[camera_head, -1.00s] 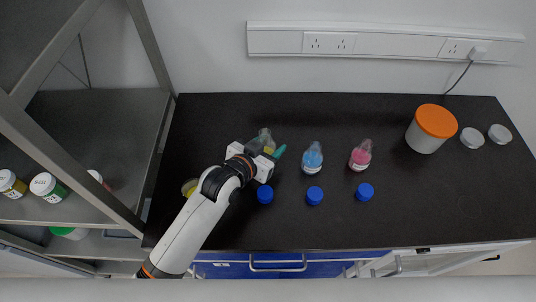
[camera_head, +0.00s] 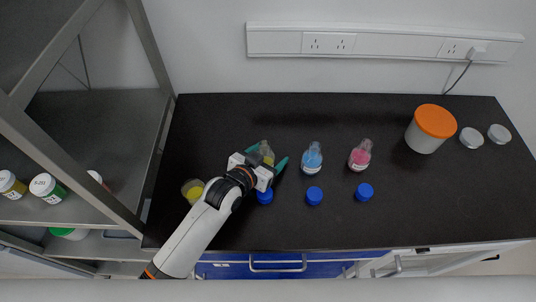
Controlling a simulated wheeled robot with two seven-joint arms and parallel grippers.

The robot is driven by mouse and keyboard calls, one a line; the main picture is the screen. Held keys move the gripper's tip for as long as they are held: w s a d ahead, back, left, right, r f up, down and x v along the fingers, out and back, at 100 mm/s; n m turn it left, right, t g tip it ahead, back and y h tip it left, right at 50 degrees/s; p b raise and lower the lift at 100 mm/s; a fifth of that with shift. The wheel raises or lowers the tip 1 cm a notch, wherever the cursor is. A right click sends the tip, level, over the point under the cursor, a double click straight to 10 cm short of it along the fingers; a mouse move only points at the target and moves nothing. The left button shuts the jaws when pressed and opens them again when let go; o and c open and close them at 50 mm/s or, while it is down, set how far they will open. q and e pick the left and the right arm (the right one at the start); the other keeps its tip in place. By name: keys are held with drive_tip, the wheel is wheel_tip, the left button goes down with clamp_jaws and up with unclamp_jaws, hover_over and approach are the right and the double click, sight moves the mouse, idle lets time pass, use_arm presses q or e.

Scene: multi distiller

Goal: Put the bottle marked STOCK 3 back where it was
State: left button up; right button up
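A clear bottle with yellow liquid (camera_head: 267,153) stands on the black bench at the left end of a row of bottles. Its label is hidden, so I cannot read a STOCK 3 mark. My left gripper (camera_head: 266,157) is at this bottle, its teal fingers spread on either side of it. The gripper looks open, and its body hides the bottle's lower part. My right gripper is not in view.
A blue bottle (camera_head: 312,159) and a pink bottle (camera_head: 360,156) stand to the right. Blue caps (camera_head: 314,196) lie in front. A yellow-filled beaker (camera_head: 193,191) stands left, by my arm. An orange-lidded tub (camera_head: 431,129) stands at right. Shelving (camera_head: 95,130) borders the left.

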use_arm(q)
drive_tip(key=shift+r, duration=0.15)
drive_tip(key=v, duration=1.2)
drive_tip(key=shift+b, duration=0.35)
